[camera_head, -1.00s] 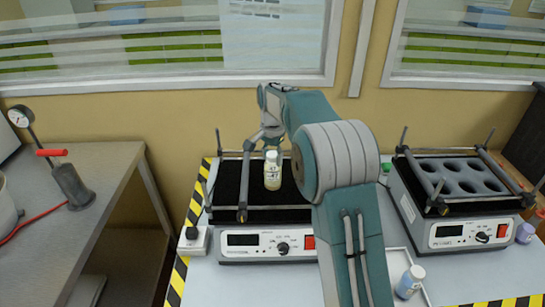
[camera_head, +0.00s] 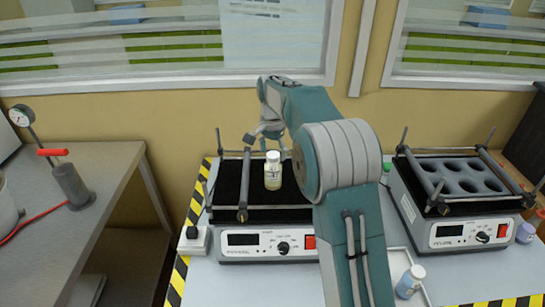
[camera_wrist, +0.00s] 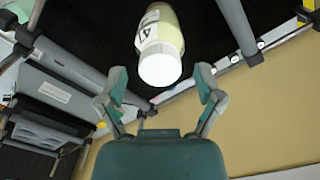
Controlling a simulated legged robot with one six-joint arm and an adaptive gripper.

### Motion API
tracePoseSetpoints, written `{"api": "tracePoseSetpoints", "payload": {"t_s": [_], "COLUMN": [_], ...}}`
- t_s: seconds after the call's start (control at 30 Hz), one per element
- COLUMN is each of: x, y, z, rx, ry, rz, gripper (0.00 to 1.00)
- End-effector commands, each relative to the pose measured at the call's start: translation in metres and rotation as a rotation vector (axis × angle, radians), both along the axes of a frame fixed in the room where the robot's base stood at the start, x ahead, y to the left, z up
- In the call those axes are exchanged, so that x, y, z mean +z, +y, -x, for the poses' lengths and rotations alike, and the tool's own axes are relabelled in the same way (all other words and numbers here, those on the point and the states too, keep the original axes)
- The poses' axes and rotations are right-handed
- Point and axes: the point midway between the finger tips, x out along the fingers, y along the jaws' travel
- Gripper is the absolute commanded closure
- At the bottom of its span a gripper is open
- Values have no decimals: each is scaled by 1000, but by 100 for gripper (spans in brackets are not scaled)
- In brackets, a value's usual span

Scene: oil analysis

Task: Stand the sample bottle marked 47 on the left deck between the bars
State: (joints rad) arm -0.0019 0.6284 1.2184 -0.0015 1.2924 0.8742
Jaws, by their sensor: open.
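The sample bottle (camera_head: 272,172), white-capped with pale yellow contents and a label, stands upright on the black left deck (camera_head: 228,185). It is right of the left bar (camera_head: 244,185); the right bar is mostly hidden behind my arm in the head view. In the wrist view the bottle (camera_wrist: 160,45) shows between two bars (camera_wrist: 65,58) (camera_wrist: 235,25), cap toward me, with dark label marks. My gripper (camera_head: 266,143) is open and empty, just behind and above the bottle cap. In the wrist view its fingers (camera_wrist: 162,82) are spread, with the bottle beyond them.
A second shaker (camera_head: 440,205) with a holed block stands at the right. The wall is close behind the shakers.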

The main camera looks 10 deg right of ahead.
Motion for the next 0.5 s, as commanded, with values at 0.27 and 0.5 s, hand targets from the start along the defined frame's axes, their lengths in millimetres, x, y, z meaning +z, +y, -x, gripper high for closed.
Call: {"api": "tracePoseSetpoints", "payload": {"t_s": [0.27, 0.5], "x": [60, 95], "y": [0, 0], "z": [-1, 0], "rx": [0, 0], "ry": [-5, -1], "rz": [0, 0], "gripper": [15, 15]}}
